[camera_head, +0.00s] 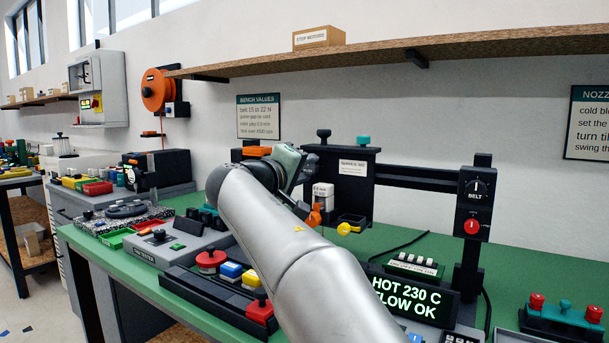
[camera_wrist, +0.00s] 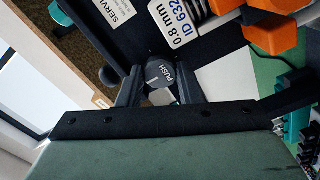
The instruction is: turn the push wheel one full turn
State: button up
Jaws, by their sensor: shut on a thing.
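The push wheel (camera_wrist: 158,71) is a dark round knob with a white mark and the word PUSH, in the wrist view. My gripper (camera_wrist: 161,77) has one dark finger on each side of it and is shut on it. In the head view my gripper (camera_head: 300,180) reaches the left part of the black printer unit (camera_head: 345,185); the arm and gripper hide the wheel there. A white label reading SERVICE is on the unit.
The belt post (camera_head: 474,215) stands right. The display (camera_head: 412,298) reads HOT 230 C, FLOW OK. Colored buttons (camera_head: 230,270) lie below the arm; a shelf (camera_head: 400,55) runs above.

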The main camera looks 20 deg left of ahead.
dwell(0.4)
jog(key=o, duration=1)
jog(key=shift+c, duration=0.2)
jog(key=shift+r, duration=0.1)
jog(key=shift+s, duration=0.1)
